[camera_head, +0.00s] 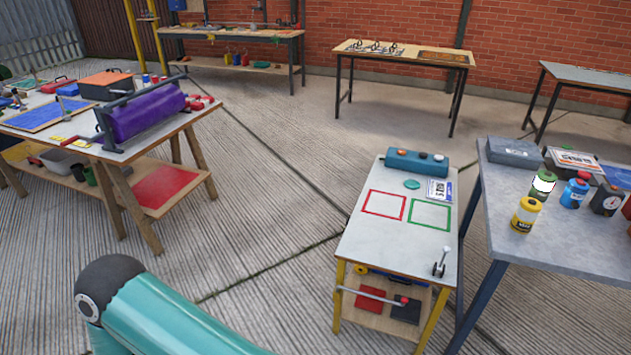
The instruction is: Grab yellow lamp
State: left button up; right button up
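A small yellow cylinder (525,215) with a pale band and a dark label stands upright on the grey table (560,235) at the right. It is the only yellow item of that kind on this table, but it is too small to tell for sure that it is a lamp. A teal arm link of mine with a dark rounded end shows at the lower left, far from it. Neither of my grippers is in view.
Beside the yellow cylinder stand a green container (543,185), a blue container (575,192) and a dark round-faced one (606,198). A grey case (514,152) lies behind. A small white-topped table (385,240) stands left of the grey table. Open concrete floor lies in the middle.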

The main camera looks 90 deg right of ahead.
aim_at(523, 220)
jog(key=u, duration=0.65)
jog(key=i, duration=0.25)
jog(key=z, duration=3.2)
jog(key=i, duration=0.3)
jog(key=z, duration=2.1)
jog(key=k, duration=0.35)
jog(key=z, duration=0.45)
jog(key=i, duration=1.4)
jog(key=u, duration=0.5)
